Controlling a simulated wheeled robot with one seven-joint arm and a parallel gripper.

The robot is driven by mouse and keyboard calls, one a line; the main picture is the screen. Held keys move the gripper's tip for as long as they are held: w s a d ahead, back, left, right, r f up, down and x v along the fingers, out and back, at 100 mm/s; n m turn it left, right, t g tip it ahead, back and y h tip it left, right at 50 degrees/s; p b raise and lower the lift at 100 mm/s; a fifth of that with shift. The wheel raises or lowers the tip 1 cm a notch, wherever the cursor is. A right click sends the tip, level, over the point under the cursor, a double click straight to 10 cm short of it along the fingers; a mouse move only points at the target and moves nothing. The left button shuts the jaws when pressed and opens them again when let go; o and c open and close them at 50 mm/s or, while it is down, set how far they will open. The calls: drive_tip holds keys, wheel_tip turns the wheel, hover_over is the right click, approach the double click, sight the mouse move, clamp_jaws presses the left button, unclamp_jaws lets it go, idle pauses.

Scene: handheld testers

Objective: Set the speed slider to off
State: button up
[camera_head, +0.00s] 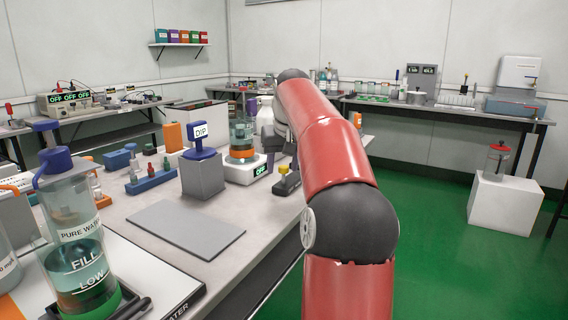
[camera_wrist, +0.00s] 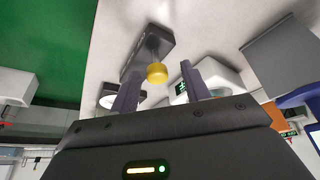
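A small dark block with a yellow knob (camera_head: 283,170) stands at the table's right edge, and appears to be the speed slider. In the wrist view its yellow knob (camera_wrist: 157,73) sits on a short stem over the dark grey base (camera_wrist: 150,45). My gripper (camera_wrist: 162,67) is open, with the knob showing between its two fingers; contact cannot be told. The white stirrer base (camera_head: 240,171) beside the block bears a green display (camera_head: 262,170) that seems to read OFF. A clear vessel (camera_head: 242,140) stands on it. In the head view my arm partly hides my gripper.
A grey block (camera_head: 203,176) with a blue DIP sign (camera_head: 201,139) stands left of the stirrer. A flat grey plate (camera_head: 187,229) lies in front. A pure-water bottle (camera_head: 75,245) is at front left.

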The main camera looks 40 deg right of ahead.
drive_tip(key=p+v, duration=0.2)
drive_tip(key=v, duration=0.5)
drive_tip(key=shift+s+r, duration=0.2)
drive_tip(key=shift+r, duration=0.15)
idle(0.4)
